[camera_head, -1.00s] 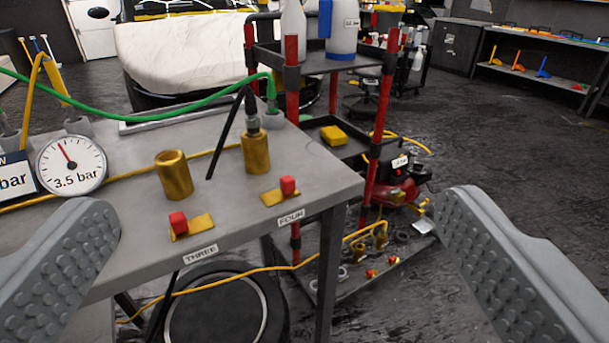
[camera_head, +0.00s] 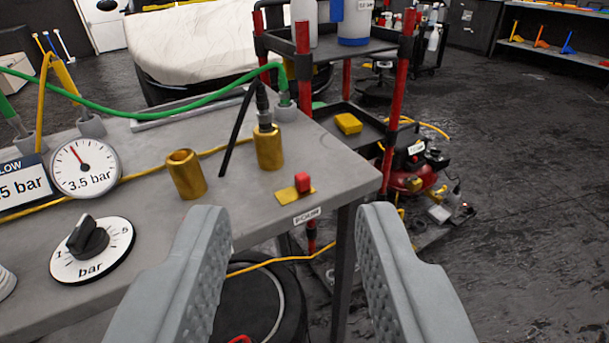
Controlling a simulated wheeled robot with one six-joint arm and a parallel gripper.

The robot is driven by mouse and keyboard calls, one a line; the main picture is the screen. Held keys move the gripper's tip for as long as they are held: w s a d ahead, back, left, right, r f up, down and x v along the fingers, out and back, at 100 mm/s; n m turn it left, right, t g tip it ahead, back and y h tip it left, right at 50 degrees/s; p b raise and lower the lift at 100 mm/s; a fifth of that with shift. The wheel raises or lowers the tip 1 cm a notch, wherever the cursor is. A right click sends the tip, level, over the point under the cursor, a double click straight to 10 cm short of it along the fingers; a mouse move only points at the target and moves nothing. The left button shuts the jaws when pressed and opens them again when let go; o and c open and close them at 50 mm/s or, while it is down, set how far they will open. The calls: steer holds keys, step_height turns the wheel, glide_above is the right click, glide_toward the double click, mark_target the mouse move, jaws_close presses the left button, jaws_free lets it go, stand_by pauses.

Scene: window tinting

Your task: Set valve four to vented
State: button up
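Valve four is a small red knob (camera_head: 303,181) on a flat yellow plate (camera_head: 287,197), near the front right corner of the grey bench. A white label (camera_head: 306,216), read as FOUR in the earlier frame, is on the bench edge just below it. A brass cylinder (camera_head: 269,149) with a black hose fitting stands behind the valve. My gripper (camera_head: 294,218) is open and empty. Its two grey fingers are on either side of the valve in the picture, nearer to me and apart from it. Valve three is hidden, apparently behind the left finger.
A second brass cylinder (camera_head: 187,174) stands open-topped to the left. A gauge (camera_head: 85,167) reads about 3.5 bar, with a black dial (camera_head: 90,247) in front. A green hose (camera_head: 150,113) crosses the bench. A red-posted cart (camera_head: 386,135) stands behind right; floor at right is clear.

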steer(key=w+g, duration=0.1)
steer(key=w, duration=0.2)
steer(key=shift+w+m, duration=0.2)
steer(key=shift+m, duration=0.2)
steer(key=c, duration=0.7)
steer(key=w+m+g, duration=0.1)
steer(key=w, duration=0.2)
steer(key=w+f+m+g, duration=0.1)
steer(key=w+g, duration=0.1)
steer(key=w, duration=0.2)
steer(key=w+m+g, duration=0.1)
steer(key=w+g, duration=0.1)
steer(key=w, duration=0.1)
steer(key=shift+w+d+f+h, duration=0.25)
steer(key=shift+w+f+h, duration=0.05)
steer(key=shift+f+h, duration=0.1)
jaws_close()
steer(key=w+d+f+m+g+h, duration=0.1)
steer(key=w+f+m+g, duration=0.3)
steer(key=w, duration=0.5)
steer(key=w+f+m+g+h, duration=0.1)
steer(key=w+f+m+g, duration=0.3)
steer(key=w, duration=0.4)
steer(key=shift+w+d+g+h, duration=0.3)
steer(key=shift+w+d+g, duration=0.05)
steer(key=shift+w+g, duration=0.05)
steer(key=shift+f, duration=0.1)
